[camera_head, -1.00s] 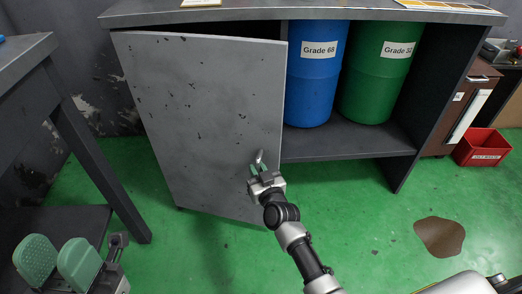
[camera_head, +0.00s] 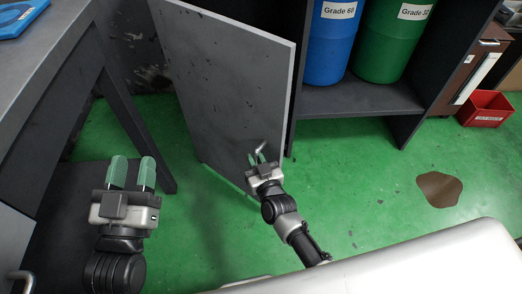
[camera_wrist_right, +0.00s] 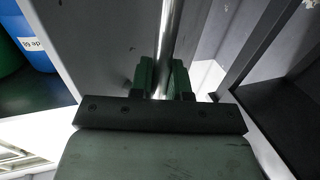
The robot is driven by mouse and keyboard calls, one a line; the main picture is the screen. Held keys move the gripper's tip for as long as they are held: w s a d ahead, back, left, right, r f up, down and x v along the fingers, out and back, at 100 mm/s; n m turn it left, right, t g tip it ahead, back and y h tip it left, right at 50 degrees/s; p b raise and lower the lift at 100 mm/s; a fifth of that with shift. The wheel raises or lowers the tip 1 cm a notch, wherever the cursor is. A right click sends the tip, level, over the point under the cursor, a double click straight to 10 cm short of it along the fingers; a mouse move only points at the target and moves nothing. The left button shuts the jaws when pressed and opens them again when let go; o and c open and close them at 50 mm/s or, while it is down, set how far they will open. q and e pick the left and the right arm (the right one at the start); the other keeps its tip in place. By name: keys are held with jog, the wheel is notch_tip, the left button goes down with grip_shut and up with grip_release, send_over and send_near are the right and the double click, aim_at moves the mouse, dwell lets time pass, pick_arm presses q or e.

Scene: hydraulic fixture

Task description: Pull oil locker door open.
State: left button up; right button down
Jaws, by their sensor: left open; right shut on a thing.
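The grey oil locker door (camera_head: 225,90) stands part open in the head view, swung out from the dark locker (camera_head: 350,98). Its metal handle (camera_head: 261,147) is near the door's free edge. My right gripper (camera_head: 258,160) is shut on the handle. In the right wrist view the metal bar of the handle (camera_wrist_right: 170,45) runs between the green fingers (camera_wrist_right: 162,78). My left gripper (camera_head: 131,172) is open and empty at the lower left, apart from the door, its two green fingers pointing up the picture.
A blue drum (camera_head: 331,42) and a green drum (camera_head: 391,40) stand on the locker shelf. A dark table (camera_head: 70,50) is at the left. A red bin (camera_head: 486,108) and a brown floor stain (camera_head: 439,189) are at the right. Green floor around the door is clear.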

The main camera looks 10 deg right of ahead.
pick_arm(q)
jog(key=shift+s+a+f+g+y+p, duration=0.15)
jog(key=shift+a+f+g+y+p, duration=0.2)
jog(key=shift+f+g, duration=0.55)
jog(key=shift+s+a+f+g+y+p, duration=0.1)
jog(key=shift+a+f+g+y, duration=0.25)
jog(key=shift+f+g, duration=0.5)
pick_arm(e)
jog(key=shift+s+a, duration=0.35)
jog(key=shift+a, duration=0.3)
jog(key=shift+s+a, duration=0.4)
jog(key=shift+a, duration=0.25)
jog(key=shift+s+a, duration=0.35)
jog(key=shift+a, duration=0.3)
pick_arm(q)
jog(key=shift+f, duration=0.1)
pick_arm(e)
jog(key=c, duration=1.1)
grip_release()
pick_arm(q)
jog(key=s+a+f+g+y+p, duration=0.2)
jog(key=s+f+g+p, duration=0.1)
jog(key=f+g, duration=0.4)
jog(key=shift+s+a+f, duration=0.4)
jog(key=shift+s, duration=0.45)
pick_arm(e)
jog(key=s+d, duration=0.1)
jog(key=s, duration=0.9)
jog(key=shift+s+d, duration=0.35)
jog(key=shift+d, duration=0.05)
